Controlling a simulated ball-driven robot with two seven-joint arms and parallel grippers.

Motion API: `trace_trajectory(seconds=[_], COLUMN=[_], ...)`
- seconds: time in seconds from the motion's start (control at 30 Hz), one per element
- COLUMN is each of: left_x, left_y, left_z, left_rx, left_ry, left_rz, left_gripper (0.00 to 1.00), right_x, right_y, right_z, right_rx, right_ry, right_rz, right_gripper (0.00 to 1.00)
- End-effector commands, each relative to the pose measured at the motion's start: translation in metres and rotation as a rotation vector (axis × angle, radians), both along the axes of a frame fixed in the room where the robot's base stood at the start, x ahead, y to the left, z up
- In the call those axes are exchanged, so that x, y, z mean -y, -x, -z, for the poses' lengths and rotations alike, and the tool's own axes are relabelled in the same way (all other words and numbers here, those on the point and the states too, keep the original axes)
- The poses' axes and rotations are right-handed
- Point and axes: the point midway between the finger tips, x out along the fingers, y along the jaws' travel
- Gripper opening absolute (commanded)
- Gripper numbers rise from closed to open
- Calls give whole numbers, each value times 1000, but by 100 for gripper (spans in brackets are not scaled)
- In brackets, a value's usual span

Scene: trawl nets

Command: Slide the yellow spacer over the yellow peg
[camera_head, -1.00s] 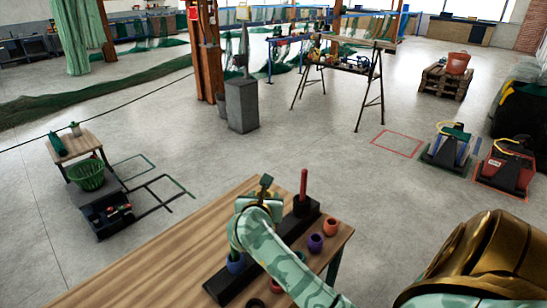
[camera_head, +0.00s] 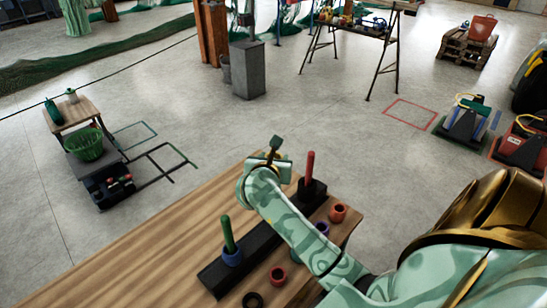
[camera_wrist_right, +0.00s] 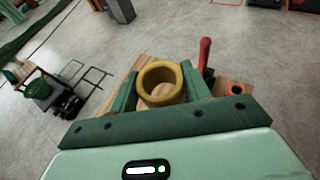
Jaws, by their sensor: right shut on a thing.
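My right gripper (camera_head: 273,155) is above the far side of the wooden table. In the right wrist view, it (camera_wrist_right: 160,92) is shut on the yellow spacer (camera_wrist_right: 183,76), a thick ring with its opening showing between the green fingers. In the head view the spacer cannot be made out. The dark peg rack (camera_head: 208,277) lies on the table below my arm. Its green peg (camera_head: 227,230) has a blue spacer (camera_head: 232,257) around its base. Its red peg (camera_head: 310,168) stands bare at the far end. I cannot see the yellow peg; my arm covers the rack's middle. My left gripper is not in view.
Orange (camera_head: 338,213), purple (camera_head: 322,229) and red (camera_head: 278,277) spacers and a black ring (camera_head: 252,300) lie right of the rack. The wooden table (camera_head: 140,255) is clear at left. A low side table with a green basket (camera_head: 85,147) stands on the floor beyond.

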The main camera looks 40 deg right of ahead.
Motion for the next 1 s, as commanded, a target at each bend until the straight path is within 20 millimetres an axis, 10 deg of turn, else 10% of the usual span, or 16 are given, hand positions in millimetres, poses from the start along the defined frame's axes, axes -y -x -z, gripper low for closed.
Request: trace_trajectory(seconds=[1.0], left_x=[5], left_y=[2], left_z=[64], left_rx=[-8], left_ry=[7], left_rz=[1], left_gripper=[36], right_x=[0], right_y=[0], right_z=[76], right_rx=[0], right_ry=[0], right_rz=[0], right_gripper=[25])
